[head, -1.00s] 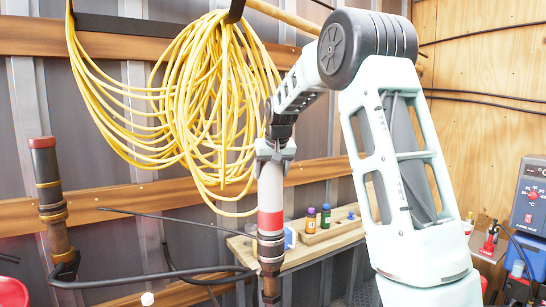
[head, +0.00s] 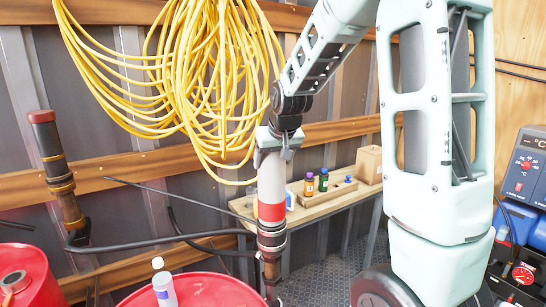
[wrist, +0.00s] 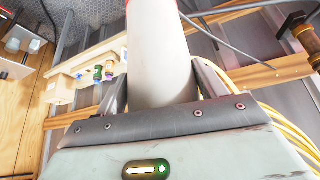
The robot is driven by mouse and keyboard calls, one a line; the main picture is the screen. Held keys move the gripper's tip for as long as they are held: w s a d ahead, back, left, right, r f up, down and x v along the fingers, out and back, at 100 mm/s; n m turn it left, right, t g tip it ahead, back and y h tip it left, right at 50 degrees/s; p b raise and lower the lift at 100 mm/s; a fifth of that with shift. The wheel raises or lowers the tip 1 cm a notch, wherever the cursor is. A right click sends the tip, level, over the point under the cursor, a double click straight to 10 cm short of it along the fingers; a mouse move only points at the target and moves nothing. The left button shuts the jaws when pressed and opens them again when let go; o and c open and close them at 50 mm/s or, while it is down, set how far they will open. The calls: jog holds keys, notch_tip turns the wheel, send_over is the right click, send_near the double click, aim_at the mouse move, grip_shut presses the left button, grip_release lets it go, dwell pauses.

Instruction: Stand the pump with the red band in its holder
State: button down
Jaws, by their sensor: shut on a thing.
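The pump with the red band (head: 271,180) is a pale grey tube with a red band, dark rings and a brass-brown lower end. It hangs nearly upright. My gripper (head: 279,140) is shut around its upper end. In the wrist view the grey tube (wrist: 157,70) stands between my gripper's fingers (wrist: 162,92), with the red band at the top edge. The pump's lower end is beside the right rim of a red drum; I cannot tell its depth against it. I cannot clearly make out a holder for this pump.
A second pump (head: 56,165) with a brown-red cap leans at the left, a black hose at its foot. Red drums (head: 215,291) (head: 30,268) stand in front, one with a white bottle (head: 164,286). A yellow hose coil (head: 200,80) hangs behind. A wooden shelf (head: 335,203) holds small bottles.

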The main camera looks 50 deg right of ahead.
aim_at(274, 200)
jog(key=shift+r, duration=0.15)
notch_tip(274, 200, down, 12)
jog(key=b, duration=1)
jog(key=shift+f+b, duration=0.25)
jog(key=shift+b, duration=0.15)
jog(key=shift+c, duration=0.8)
grip_release()
jog(key=shift+o, duration=0.4)
jog(key=shift+s+f, duration=0.15)
jog(key=shift+f, duration=0.1)
jog(key=b+v, duration=0.3)
jog(key=v, duration=1.4)
jog(key=shift+r, duration=0.4)
